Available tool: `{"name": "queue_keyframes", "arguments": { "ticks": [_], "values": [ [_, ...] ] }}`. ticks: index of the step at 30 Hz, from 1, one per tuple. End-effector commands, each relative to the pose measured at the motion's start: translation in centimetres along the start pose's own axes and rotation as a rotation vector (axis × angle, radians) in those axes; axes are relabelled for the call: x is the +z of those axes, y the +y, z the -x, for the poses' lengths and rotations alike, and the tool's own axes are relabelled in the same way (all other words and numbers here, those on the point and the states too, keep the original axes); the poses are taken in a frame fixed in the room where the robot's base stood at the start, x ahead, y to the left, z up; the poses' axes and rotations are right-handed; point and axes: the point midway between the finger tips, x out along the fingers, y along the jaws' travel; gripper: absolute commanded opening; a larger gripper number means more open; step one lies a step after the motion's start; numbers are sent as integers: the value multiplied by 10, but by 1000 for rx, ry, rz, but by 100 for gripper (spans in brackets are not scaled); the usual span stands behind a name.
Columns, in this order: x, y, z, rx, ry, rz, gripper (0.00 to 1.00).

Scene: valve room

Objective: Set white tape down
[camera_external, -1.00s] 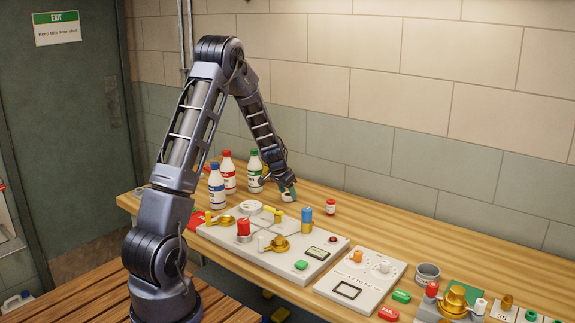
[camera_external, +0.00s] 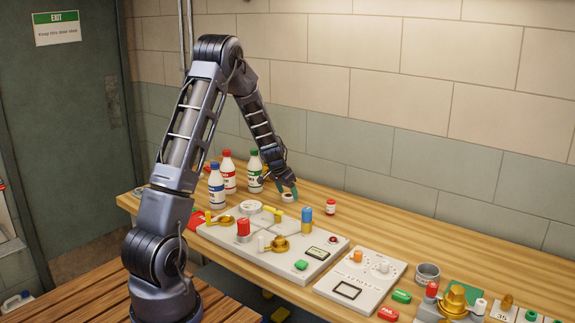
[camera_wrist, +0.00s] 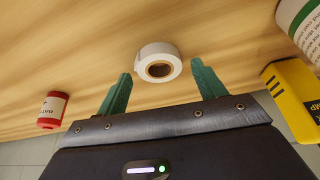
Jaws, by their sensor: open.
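The white tape roll (camera_wrist: 158,62) lies on the wooden bench, its brown core hole showing in the wrist view. In the external view the white tape (camera_external: 288,197) is small, just below my gripper (camera_external: 284,188). My gripper's green fingertips (camera_wrist: 160,88) are spread wide in the wrist view, with the tape between and just beyond them. Neither finger appears to touch the tape.
Several capped bottles (camera_external: 228,175) stand to the left in the external view. A valve panel (camera_external: 270,245) lies in front. Bare bench (camera_external: 375,220) extends to the right.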

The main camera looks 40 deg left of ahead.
Motion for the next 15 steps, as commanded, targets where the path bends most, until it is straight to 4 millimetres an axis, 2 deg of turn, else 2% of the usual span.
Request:
{"name": "queue_keyframes", "arguments": {
  "ticks": [15],
  "values": [
    [-1, 0, 86, -2, 3, 0, 69]
  ]
}}
